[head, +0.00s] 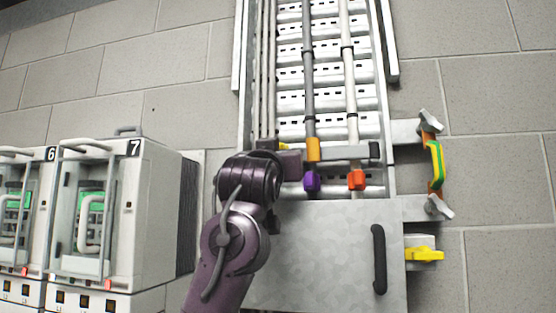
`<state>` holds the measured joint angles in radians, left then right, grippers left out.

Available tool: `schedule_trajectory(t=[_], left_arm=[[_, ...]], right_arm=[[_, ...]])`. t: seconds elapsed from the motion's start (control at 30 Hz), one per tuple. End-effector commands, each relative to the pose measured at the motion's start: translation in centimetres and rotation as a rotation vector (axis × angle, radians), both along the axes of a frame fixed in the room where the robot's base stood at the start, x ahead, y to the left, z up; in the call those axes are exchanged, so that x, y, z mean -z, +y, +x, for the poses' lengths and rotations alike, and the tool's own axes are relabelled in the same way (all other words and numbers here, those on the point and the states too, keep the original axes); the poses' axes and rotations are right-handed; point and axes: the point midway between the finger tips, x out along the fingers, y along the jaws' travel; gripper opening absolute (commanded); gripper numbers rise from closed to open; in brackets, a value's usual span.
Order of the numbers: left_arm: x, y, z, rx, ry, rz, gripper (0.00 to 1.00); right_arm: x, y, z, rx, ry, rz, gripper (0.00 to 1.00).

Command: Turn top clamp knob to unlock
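The top clamp knob (430,121) is a pale grey wing knob on a bracket right of the cable tray, tilted down to the right. A similar lower knob (438,207) sits below it. A green-and-yellow strap (435,165) with orange parts runs between the two knobs. My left arm comes up from below, left of centre. My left gripper (291,163) is at the tray's left side, well left of the knob and apart from it. Its fingers cannot be made out clearly, so I cannot tell whether it is open. My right gripper is not in view.
A metal panel with a black handle (379,259) covers the lower tray (290,101). A yellow knob (424,254) sits at its right. Cables with orange, purple and red blocks run up the tray. Numbered drive units (151,212) stand at left. The wall right of the knobs is clear.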

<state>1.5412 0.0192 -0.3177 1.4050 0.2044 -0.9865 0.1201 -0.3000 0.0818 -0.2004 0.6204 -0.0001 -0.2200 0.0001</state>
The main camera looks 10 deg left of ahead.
Motion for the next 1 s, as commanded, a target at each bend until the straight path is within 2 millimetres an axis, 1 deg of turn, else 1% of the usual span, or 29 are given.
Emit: schedule_trajectory(t=[0.53, 0.57, 0.7, 1.0], left_arm=[[0.08, -0.02, 0.08, 0.000, 0.003, -0.024, 0.00], [0.08, -0.02, 0.08, 0.000, 0.003, -0.024, 0.16], [0.05, -0.01, 0.05, 0.000, 0.002, -0.023, 0.34], [0.15, -0.01, -0.14, 0.000, 0.000, -0.022, 0.34]], right_arm=[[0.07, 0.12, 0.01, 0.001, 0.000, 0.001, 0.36], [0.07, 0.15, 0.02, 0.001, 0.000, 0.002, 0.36], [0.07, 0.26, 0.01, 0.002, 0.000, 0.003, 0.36], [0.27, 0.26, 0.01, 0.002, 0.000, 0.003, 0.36]])
